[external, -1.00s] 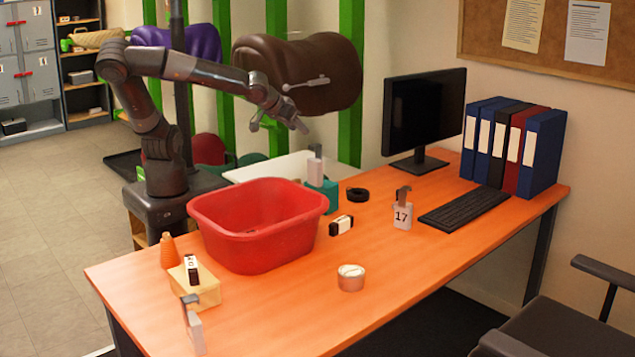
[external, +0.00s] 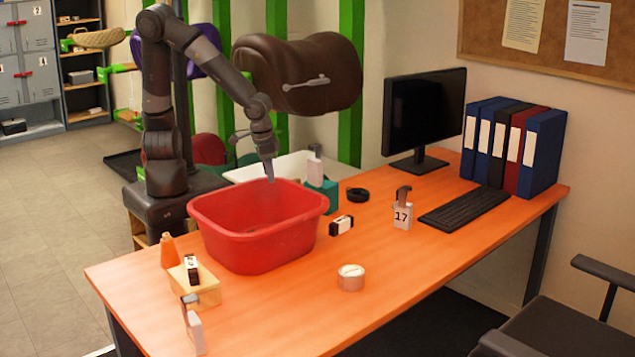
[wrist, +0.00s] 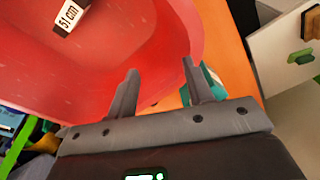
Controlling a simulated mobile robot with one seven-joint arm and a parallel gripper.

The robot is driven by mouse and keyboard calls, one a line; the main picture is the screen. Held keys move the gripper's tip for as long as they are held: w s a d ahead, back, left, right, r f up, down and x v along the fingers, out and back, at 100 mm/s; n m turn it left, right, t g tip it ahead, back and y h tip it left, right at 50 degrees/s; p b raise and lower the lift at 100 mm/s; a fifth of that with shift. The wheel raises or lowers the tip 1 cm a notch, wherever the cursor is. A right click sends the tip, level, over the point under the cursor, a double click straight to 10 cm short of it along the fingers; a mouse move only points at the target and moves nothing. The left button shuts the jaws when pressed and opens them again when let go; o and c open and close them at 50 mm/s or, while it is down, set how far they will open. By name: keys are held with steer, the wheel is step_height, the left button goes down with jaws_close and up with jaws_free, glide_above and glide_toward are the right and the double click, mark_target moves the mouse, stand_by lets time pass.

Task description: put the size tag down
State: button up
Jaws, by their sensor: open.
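A white tag marked "51 cm" (wrist: 72,15), with a black part at one end, lies in the red tub (wrist: 130,45) in the wrist view. The external view does not show it; the wall of the red tub (external: 262,247) hides the floor inside. My gripper (external: 270,181) points down over the tub's far rim. In the wrist view, my gripper (wrist: 160,68) is open, with nothing between its fingers, and the tag is apart from it, toward the upper left.
A black-and-white block (external: 341,225), a tape roll (external: 351,278) and a tag marked 17 (external: 403,215) stand right of the tub.

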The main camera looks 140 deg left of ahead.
steer(key=s+d+r+m+t, duration=0.1)
steer(key=s+d+r+m, duration=0.2)
steer(key=d+r, duration=0.3)
steer(key=s+d+r+m+t+h, duration=0.1)
steer(key=s+d+r+m+t, duration=0.1)
steer(key=s+d+r+m, duration=0.2)
steer(key=s+d+r+m+t, duration=0.2)
steer(key=s+d+r+m, duration=0.1)
steer(key=d+r+m, duration=0.2)
steer(key=d+r, duration=0.2)
steer(key=d, duration=0.2)
steer(key=shift+s+r+m+h, duration=0.3)
steer(key=shift+m, duration=0.1)
stand_by(0.6)
steer(key=shift+o, duration=1.3)
